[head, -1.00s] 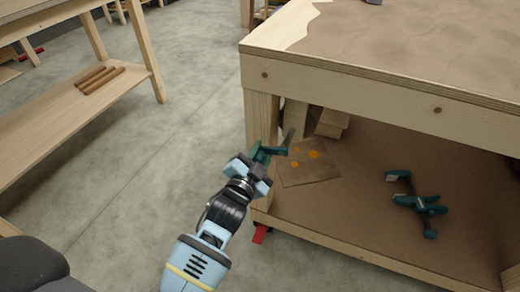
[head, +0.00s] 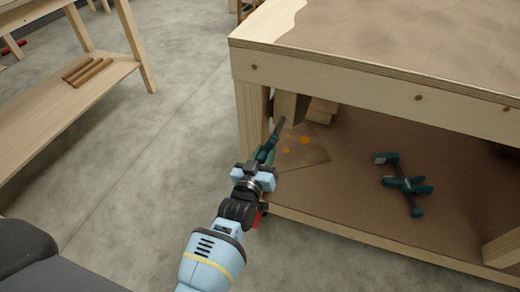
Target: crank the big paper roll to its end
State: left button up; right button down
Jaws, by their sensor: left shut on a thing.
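No big paper roll and no crank show in the head view. My left gripper (head: 262,165) is at the workbench's left front leg, near the opening above the lower shelf. It is shut on a green tool (head: 269,149) with a dark bar that points up and away; it looks like a clamp. The jaws hide part of this tool. My right gripper is not in view.
The workbench (head: 330,75) has a brown, worn-looking top. Its lower shelf (head: 350,200) holds a green clamp (head: 404,185), a brown sheet with orange spots (head: 305,160) and wood blocks (head: 318,110). Another bench (head: 60,105) with brown rods (head: 87,72) stands left. Floor between is clear.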

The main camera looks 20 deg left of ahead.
pick_arm(q)
jog(key=shift+d+n+p, duration=0.1)
jog(key=shift+d+n, duration=0.3)
jog(key=shift+n, duration=0.6)
jog(key=shift+d+n+p, duration=0.15)
jog(key=shift+d+n, duration=0.3)
jog(key=shift+n, duration=0.55)
jog(key=shift+d+n+p, duration=0.1)
jog(key=shift+d+n, duration=0.3)
jog(key=shift+n, duration=0.6)
jog(key=o, duration=0.8)
jog(key=shift+c, duration=0.2)
jog(key=shift+o, duration=0.7)
jog(key=shift+d+f, duration=0.1)
